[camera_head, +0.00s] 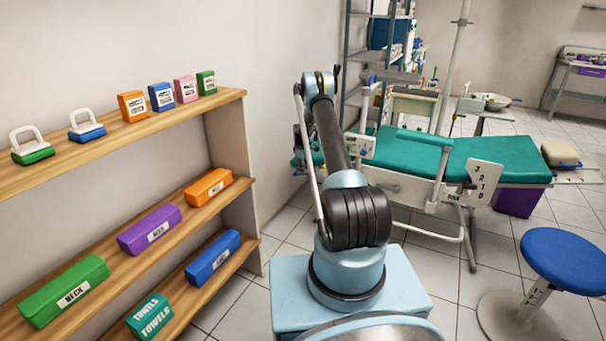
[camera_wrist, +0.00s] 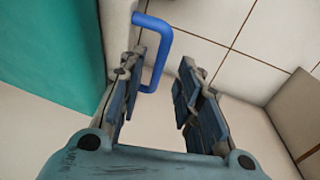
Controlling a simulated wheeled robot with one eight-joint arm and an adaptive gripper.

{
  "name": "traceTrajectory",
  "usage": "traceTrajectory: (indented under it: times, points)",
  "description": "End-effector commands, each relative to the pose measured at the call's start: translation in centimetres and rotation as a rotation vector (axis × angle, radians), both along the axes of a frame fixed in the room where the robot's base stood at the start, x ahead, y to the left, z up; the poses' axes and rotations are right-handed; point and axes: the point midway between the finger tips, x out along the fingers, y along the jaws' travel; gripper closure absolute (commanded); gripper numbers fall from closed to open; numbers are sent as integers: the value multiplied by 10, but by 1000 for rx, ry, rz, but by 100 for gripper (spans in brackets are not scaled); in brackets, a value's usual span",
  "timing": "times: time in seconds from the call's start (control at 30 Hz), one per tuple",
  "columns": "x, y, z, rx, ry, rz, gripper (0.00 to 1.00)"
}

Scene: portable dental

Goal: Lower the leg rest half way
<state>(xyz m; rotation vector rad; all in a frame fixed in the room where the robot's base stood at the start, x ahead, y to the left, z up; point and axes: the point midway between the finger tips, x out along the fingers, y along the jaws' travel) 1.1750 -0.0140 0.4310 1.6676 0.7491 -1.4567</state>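The chair has a teal cushion in two parts in the head view: a right part (camera_head: 505,158) and a left part (camera_head: 392,153), partly behind my arm. I cannot tell for sure which is the leg rest. A white plate (camera_head: 484,182) marked 3, 2, 1, 0 hangs on its near side. In the wrist view a teal surface (camera_wrist: 50,50) fills the left, with a blue bent handle (camera_wrist: 165,40) beside it. My gripper (camera_wrist: 165,62) is open, the handle's lower end between its fingers, nearer the left one. I cannot tell whether they touch. In the head view my arm mostly hides the gripper.
A wooden shelf (camera_head: 130,128) with boxes stands at left. A blue stool (camera_head: 565,262) stands at front right. A metal rack (camera_head: 349,50) and a side table (camera_head: 493,117) are behind the chair. Tiled floor (camera_head: 455,295) is clear between my base and the stool.

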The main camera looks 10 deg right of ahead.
Motion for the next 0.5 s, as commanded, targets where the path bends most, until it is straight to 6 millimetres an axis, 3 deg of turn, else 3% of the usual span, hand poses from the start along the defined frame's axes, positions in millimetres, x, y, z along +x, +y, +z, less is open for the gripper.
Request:
traceTrajectory:
  times: [0.3,0.5]
  points:
    - [-9,3,53,0,1,0,68]
    - [-13,5,76,0,1,0,68]
